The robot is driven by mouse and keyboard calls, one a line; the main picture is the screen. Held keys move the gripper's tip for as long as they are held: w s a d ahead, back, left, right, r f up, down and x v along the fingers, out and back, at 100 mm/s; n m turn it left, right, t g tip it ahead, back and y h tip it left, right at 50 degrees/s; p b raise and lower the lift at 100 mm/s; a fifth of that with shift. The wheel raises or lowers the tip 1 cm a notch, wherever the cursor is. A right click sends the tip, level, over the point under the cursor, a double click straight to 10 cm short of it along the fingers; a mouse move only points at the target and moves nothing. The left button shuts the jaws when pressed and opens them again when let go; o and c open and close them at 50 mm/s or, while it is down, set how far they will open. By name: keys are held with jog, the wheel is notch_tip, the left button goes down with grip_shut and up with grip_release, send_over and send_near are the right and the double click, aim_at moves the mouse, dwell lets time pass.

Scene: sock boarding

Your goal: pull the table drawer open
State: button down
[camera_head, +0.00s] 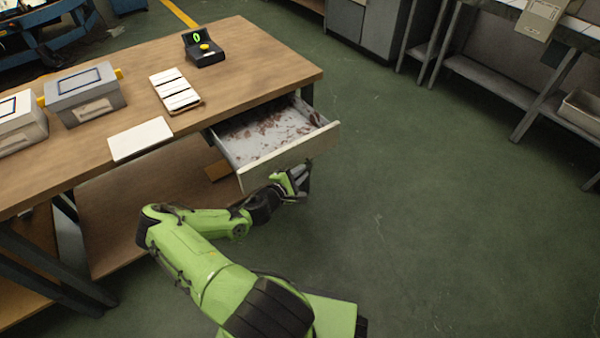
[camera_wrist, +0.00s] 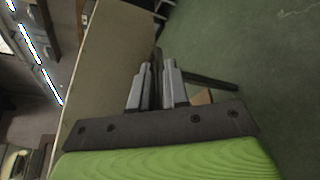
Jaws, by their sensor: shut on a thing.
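The table drawer (camera_head: 275,135) stands pulled out from under the wooden table (camera_head: 230,75). Its inside shows pale with reddish-brown marks or bits. My gripper (camera_head: 300,178) is at the drawer's front panel (camera_head: 290,155), near its lower middle. In the wrist view the front panel (camera_wrist: 110,60) shows as a broad pale board beside the gripper. My gripper's two grey fingers (camera_wrist: 157,85) are close together on a dark thin part, which looks like the drawer's handle. The handle is mostly hidden by the fingers.
On the tabletop are a grey lidded box (camera_head: 85,95), a white box (camera_head: 20,125), a white sheet (camera_head: 140,138), a tray of white strips (camera_head: 175,90) and a black device (camera_head: 203,48) with a green display. Green floor (camera_head: 430,200) to the right is clear.

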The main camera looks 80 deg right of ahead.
jog(key=shift+s+a, duration=0.15)
jog(key=c, duration=1.2)
grip_release()
jog(key=p+v, duration=0.3)
jog(key=v, duration=1.2)
jog(key=shift+a, duration=0.4)
